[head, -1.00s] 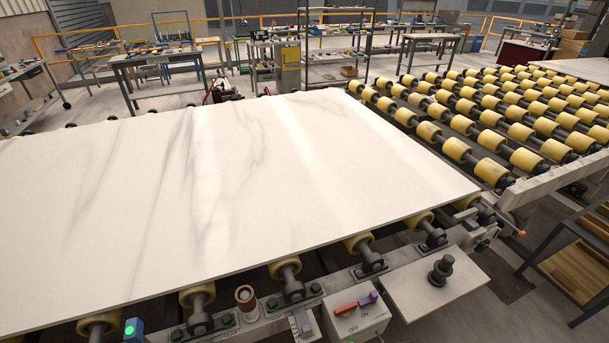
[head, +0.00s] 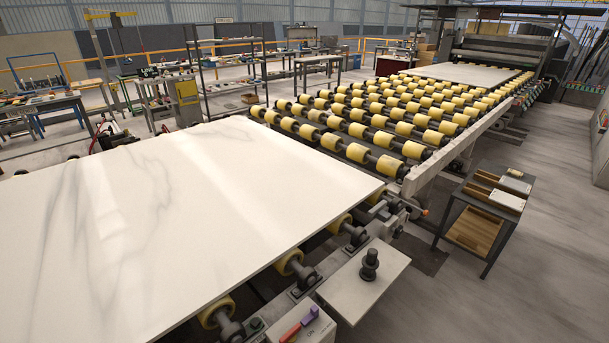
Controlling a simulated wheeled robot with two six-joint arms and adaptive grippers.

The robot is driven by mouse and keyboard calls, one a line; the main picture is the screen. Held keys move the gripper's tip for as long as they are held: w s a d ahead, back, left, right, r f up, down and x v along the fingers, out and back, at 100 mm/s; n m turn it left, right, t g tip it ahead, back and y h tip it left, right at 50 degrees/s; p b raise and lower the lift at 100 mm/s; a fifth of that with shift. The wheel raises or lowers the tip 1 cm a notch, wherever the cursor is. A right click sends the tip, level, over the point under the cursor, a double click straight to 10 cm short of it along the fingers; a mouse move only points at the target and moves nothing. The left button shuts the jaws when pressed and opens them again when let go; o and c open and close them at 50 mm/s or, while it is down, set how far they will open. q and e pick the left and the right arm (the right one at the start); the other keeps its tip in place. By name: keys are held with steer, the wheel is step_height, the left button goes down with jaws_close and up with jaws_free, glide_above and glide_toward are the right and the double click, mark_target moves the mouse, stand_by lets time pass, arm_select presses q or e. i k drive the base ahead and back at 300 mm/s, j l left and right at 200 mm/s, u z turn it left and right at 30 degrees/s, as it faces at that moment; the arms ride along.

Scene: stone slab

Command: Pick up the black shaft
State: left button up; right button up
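A short black upright piece (head: 370,264) with a rounded top and wider lower part stands on a flat light-grey plate (head: 385,292) beside the conveyor. It is the black shaft as far as I can tell. Dark shafts also run through the yellow rollers of the conveyor. Neither of my grippers is in view.
A large white marble slab (head: 150,230) lies on the near rollers. A control box (head: 303,330) with red and purple switches sits by the plate. Yellow rollers (head: 400,147) stretch away behind. A dark cart (head: 482,207) with wooden trays stands right; open floor surrounds it.

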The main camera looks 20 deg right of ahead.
mark_target(370, 261)
steer(key=z, duration=1.25)
